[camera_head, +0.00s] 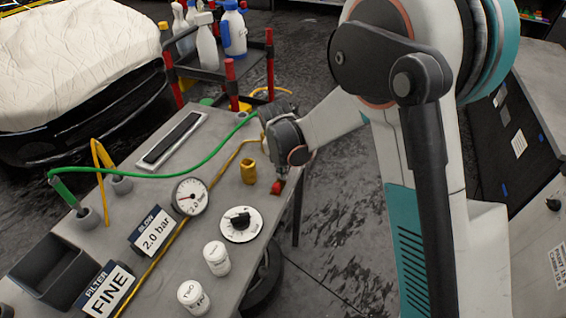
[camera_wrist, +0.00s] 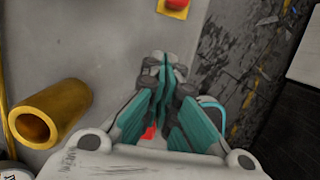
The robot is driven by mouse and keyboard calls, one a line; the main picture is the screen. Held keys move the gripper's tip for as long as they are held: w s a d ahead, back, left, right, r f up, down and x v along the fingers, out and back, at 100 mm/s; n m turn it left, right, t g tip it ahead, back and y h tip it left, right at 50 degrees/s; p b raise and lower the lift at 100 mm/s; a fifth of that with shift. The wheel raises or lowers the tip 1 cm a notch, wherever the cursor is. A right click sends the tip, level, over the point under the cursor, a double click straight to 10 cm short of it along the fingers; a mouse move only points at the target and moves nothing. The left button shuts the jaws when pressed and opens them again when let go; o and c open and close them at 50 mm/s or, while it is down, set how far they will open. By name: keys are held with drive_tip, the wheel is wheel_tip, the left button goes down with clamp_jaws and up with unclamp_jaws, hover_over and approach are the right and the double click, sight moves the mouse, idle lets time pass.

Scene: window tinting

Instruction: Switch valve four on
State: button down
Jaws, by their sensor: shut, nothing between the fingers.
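My gripper (camera_wrist: 164,68) is shut and empty, its teal fingers together above the grey bench. In the head view my gripper (camera_head: 278,122) is over the bench's right edge and its fingertips are hard to make out. White round caps stand at the front of the bench; one (camera_head: 193,298) reads "TWO", and the writing on the other (camera_head: 217,258) is unclear. I see no label reading four. A small red piece (camera_head: 277,187) sits at the bench edge below my gripper. The wrist view shows a red button on yellow (camera_wrist: 175,5) beyond the fingertips and red partly hidden behind the fingers (camera_wrist: 150,131).
A brass-coloured cylinder (camera_head: 248,171) stands left of my gripper. A black knob on a white dial (camera_head: 240,223), a gauge (camera_head: 190,196) and a green hose (camera_head: 170,174) are on the bench. A bottle rack with red posts (camera_head: 231,82) stands behind.

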drive_tip(key=shift+w+d+r, duration=0.1)
drive_tip(key=shift+w+d, duration=0.15)
drive_tip(key=shift+w, duration=0.35)
drive_tip(key=shift+w+d, duration=0.2)
drive_tip(key=shift+w, duration=0.45)
drive_tip(key=shift+w+d+r, duration=0.1)
drive_tip(key=shift+w+d, duration=0.15)
drive_tip(key=shift+w, duration=0.35)
drive_tip(key=shift+w+b, duration=0.1)
drive_tip(key=shift+b, duration=0.2)
drive_tip(key=w, duration=0.1)
drive_tip(key=w+d, duration=0.1)
drive_tip(key=w, duration=0.1)
drive_tip(key=shift+w+d, duration=0.1)
